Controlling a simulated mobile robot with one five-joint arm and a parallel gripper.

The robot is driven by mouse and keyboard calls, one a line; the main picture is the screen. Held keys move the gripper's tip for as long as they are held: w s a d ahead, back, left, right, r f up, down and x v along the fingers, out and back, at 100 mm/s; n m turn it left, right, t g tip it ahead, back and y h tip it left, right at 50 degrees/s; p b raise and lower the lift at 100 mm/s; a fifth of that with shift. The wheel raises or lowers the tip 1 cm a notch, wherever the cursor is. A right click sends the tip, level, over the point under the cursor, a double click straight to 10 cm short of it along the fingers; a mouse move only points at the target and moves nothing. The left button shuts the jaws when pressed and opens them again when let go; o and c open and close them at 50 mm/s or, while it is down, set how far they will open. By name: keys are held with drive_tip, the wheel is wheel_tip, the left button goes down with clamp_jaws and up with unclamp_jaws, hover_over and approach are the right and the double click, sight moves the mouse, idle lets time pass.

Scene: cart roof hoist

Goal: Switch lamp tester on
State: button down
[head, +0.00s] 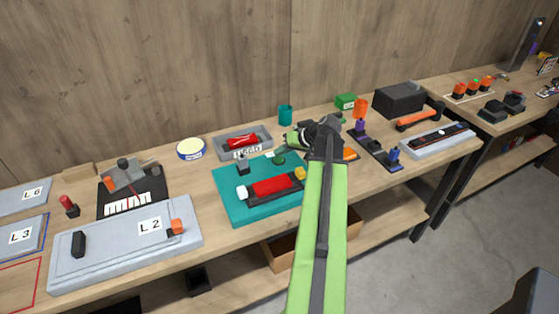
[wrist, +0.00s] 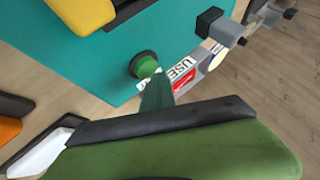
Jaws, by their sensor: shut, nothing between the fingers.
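A teal board (head: 230,207) lies on the bench. It carries a red block (head: 272,186) with a white end and a yellow end, a dark upright piece (head: 243,166) and a round green button (head: 279,158). No label names the lamp tester; this board looks most like it. My gripper (head: 293,137) is shut and empty, above the board's far right part. In the wrist view the green button (wrist: 144,65) on its dark collar is just past the fingertips (wrist: 157,88). I cannot tell whether they touch. My arm hides the board's right edge.
A grey tray (head: 268,132) labelled USED stands behind the board. A grey panel marked L 2 (head: 110,250) lies left. A dark stand with orange and blue pieces (head: 375,150), a black box (head: 400,99) and an orange-handled tool (head: 420,117) are right.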

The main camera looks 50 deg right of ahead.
sight(281, 159)
drive_tip(key=shift+f+b, duration=0.55)
idle(0.4)
drive_tip(key=shift+r, duration=0.1)
drive_tip(key=shift+r+p, duration=0.95)
drive_tip(key=shift+p, duration=0.05)
wheel_tip(281, 159, up, 6)
drive_tip(key=p, duration=0.6)
